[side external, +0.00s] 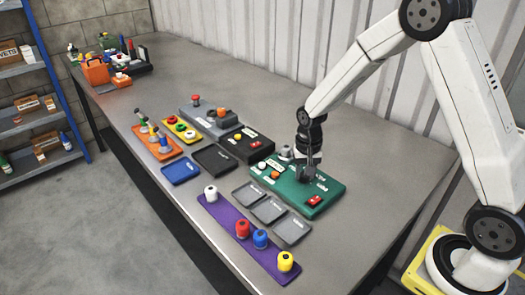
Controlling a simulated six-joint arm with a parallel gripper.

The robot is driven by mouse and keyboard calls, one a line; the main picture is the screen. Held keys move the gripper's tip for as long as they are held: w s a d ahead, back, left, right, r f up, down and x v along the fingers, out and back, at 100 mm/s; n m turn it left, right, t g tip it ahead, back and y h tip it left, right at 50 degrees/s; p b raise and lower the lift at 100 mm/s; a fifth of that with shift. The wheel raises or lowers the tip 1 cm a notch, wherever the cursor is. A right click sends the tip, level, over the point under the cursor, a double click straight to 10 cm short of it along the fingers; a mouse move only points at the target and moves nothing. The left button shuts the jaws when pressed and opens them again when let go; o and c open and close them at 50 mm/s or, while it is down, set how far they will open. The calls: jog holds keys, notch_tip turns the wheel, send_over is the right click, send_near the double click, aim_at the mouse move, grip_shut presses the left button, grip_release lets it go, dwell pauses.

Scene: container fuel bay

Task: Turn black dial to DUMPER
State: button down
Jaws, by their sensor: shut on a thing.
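A green control panel (325,196) lies on the grey bench, right of centre. My gripper (309,174) points down onto the middle of this panel and is shut on the black dial there. The fingers hide most of the dial, so its pointer direction cannot be seen. Small white labels (321,186) sit around the gripper on the panel, too small to read, so I cannot tell which one says DUMPER.
The green panel also bears a red switch (314,200), white and orange buttons and a grey knob (286,152). Grey trays (270,209) and a purple strip (225,222) with coloured knobs lie in front. A black panel (248,143) stands to the left. The bench's right end is clear.

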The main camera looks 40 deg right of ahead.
jog(key=n, duration=0.5)
jog(key=shift+n, duration=0.3)
jog(key=n, duration=0.5)
dwell(0.4)
jog(key=shift+c, duration=1.5)
grip_release()
jog(key=shift+r, duration=3.95)
jog(key=shift+s, duration=0.1)
